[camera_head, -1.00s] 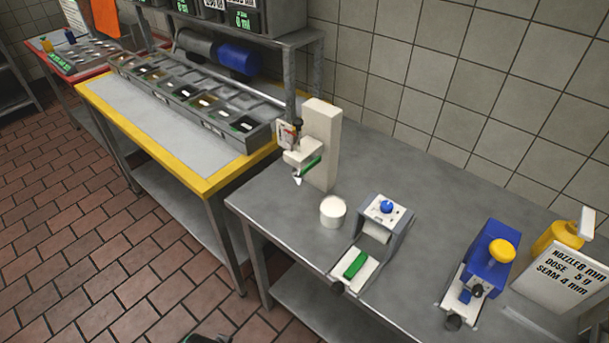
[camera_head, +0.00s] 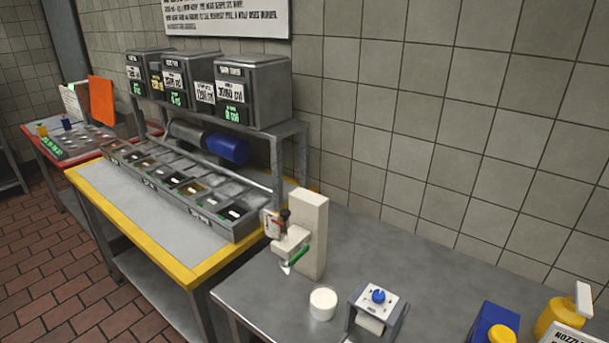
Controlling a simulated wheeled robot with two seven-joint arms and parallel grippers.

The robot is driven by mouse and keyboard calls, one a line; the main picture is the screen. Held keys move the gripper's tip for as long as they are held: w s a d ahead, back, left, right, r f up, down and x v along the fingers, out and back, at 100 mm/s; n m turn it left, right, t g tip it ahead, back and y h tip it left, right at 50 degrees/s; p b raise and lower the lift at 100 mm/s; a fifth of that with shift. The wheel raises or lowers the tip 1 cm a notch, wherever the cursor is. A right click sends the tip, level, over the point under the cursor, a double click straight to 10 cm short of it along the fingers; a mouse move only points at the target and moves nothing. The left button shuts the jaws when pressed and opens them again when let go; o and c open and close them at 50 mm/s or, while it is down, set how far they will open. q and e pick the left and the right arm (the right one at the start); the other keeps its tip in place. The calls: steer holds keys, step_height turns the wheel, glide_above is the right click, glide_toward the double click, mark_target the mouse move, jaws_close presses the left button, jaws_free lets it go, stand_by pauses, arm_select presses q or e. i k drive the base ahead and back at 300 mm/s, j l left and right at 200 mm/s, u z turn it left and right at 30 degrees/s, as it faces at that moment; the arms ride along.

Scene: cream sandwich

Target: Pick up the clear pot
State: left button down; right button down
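I cannot make out a pot with see-through walls. A small round white pot or tub (camera_head: 323,304) stands upright on the grey metal table (camera_head: 410,262), in front of a white upright dispenser (camera_head: 311,235) with a green lever. Whether it is the clear pot I cannot tell. Neither of my grippers shows in the head view.
A grey device with a blue knob (camera_head: 378,297) stands right of the white pot. A blue device (camera_head: 492,321) and a yellow bottle (camera_head: 558,316) are at the lower right. A yellow-edged table (camera_head: 190,279) bears a rack of bins (camera_head: 235,230), with labelled boxes (camera_head: 250,92) above.

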mark_target(324, 299)
steer(key=k+z, duration=0.25)
steer(key=z, duration=0.2)
steer(key=k+z, duration=0.3)
steer(key=z, duration=0.2)
